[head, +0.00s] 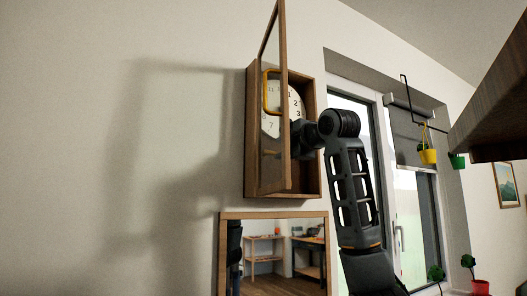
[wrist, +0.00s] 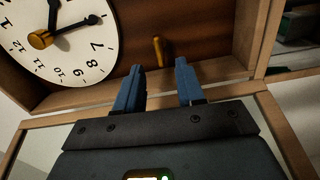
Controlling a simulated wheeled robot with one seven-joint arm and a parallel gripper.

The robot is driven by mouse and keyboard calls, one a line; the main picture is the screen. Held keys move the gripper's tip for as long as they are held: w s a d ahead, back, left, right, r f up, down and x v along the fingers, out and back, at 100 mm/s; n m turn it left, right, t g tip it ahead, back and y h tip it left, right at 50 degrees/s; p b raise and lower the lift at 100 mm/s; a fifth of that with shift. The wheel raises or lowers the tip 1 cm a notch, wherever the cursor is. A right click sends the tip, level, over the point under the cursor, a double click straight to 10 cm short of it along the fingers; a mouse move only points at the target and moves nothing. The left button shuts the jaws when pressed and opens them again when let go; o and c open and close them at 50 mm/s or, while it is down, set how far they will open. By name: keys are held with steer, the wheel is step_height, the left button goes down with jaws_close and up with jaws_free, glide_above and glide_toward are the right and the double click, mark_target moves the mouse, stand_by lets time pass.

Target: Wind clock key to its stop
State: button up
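The clock case (head: 310,185) hangs on the wall with its glazed door (head: 286,60) swung open. The white clock face (head: 294,104) shows partly behind the door; it also shows in the wrist view (wrist: 75,62), with black hands and a brass-coloured piece (wrist: 40,40) near its middle. A short brass-coloured peg (wrist: 158,52) stands out from the wooden back beside the face. I cannot tell which of the two is the key. My gripper (wrist: 158,78) is open and empty, its blue fingers apart, their tips just short of the peg. In the head view the door partly hides my gripper (head: 297,130).
A yellow handle (head: 266,93) is on the door, which stands to the left of my arm. A mirror (head: 222,235) hangs below the case. A window (head: 400,180) and hanging pots (head: 427,156) are at right. A brown wooden surface (head: 495,110) juts in at upper right.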

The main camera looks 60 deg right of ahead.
steer(key=p+x, duration=0.1)
steer(key=x, duration=0.5)
steer(key=shift+p, duration=0.35)
jaws_close()
